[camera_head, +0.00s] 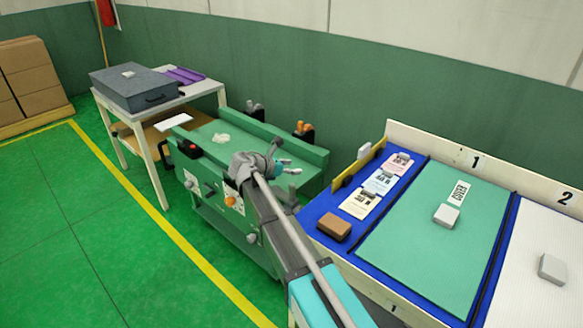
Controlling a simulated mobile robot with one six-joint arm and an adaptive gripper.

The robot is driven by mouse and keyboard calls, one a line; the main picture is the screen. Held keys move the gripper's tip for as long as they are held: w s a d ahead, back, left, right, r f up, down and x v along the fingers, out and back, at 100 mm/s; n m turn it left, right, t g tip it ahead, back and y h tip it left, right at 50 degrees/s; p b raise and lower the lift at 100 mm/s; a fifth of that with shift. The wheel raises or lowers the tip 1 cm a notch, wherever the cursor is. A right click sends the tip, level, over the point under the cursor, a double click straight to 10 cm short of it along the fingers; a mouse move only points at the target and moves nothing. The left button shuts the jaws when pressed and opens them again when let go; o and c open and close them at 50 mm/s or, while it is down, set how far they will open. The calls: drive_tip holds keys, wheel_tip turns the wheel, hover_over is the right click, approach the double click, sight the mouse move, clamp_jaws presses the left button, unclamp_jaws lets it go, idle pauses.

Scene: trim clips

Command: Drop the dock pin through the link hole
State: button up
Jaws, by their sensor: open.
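My arm reaches away from the camera, and my gripper (289,166) is over the green bench (310,152). Its pale fingertips point right and are apart, with nothing visible between them. I cannot make out the dock pin or the link hole; they may be hidden behind my arm or too small to tell. A small pale item (221,139) lies on the bench top, left of my gripper, too blurred to name.
Holders with grey (253,107) and orange (303,130) items stand along the bench's back. A table with a dark case (135,88) is at left. At right, a table has a teal mat (420,255), cards, a brown block (333,227) and grey blocks. Floor at left is clear.

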drive_tip(key=shift+r+p, duration=0.5)
drive_tip(key=shift+r, duration=0.3)
idle(0.4)
